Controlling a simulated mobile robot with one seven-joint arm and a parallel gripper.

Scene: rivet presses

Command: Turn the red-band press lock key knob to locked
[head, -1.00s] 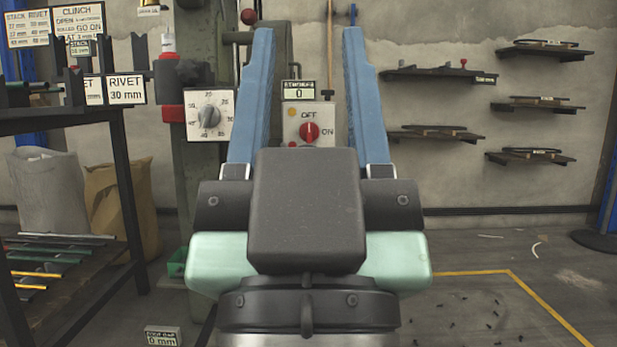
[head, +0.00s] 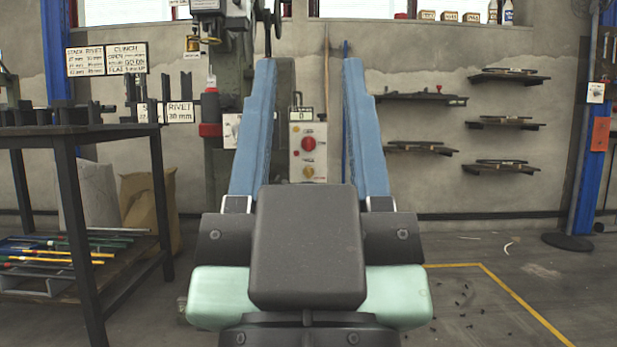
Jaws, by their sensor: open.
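The press (head: 220,75) with a red band (head: 210,129) stands behind my left finger, which hides part of it. A pale control panel (head: 295,165) shows between my fingers. It carries a red knob (head: 309,143) above and a yellow knob (head: 308,172) below, with small labels too blurred to read. I cannot tell which way the yellow knob points.
Wall shelves (head: 507,77) hang at the right. The floor at right is mostly open, with a yellow line (head: 520,312).

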